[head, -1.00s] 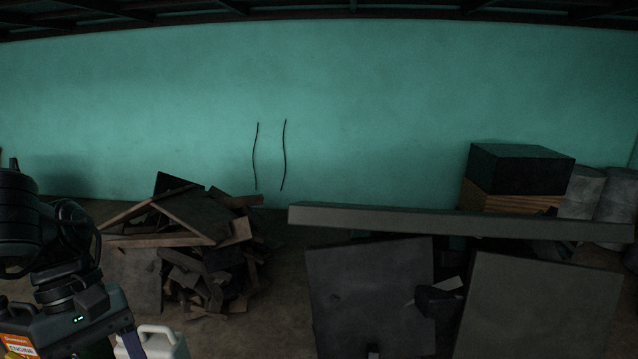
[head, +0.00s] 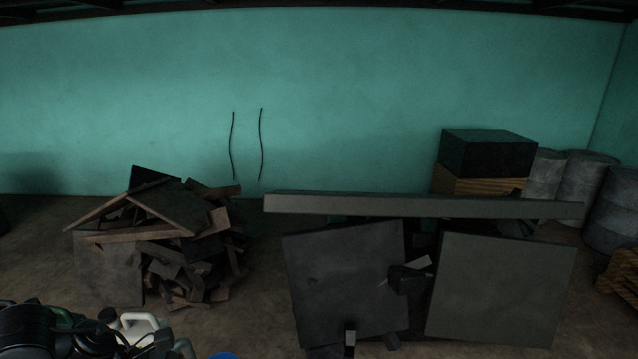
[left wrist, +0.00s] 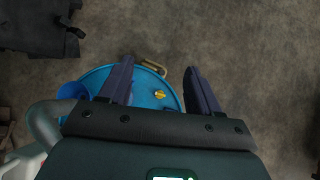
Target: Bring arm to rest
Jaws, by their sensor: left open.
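My left arm shows at the lower left corner of the head view, low and dark; its fingertips cannot be made out there. In the left wrist view my left gripper (left wrist: 160,88) is open, with its two purple-grey fingers apart and nothing between them that it holds. My right gripper is in neither view.
A white jug (head: 140,327) stands by my left arm, and a sliver of blue (head: 224,355) shows at the bottom edge. A scrap wood pile (head: 180,240) lies at left. Dark panels (head: 345,285) under a long beam (head: 420,205) and grey barrels (head: 585,185) stand at right.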

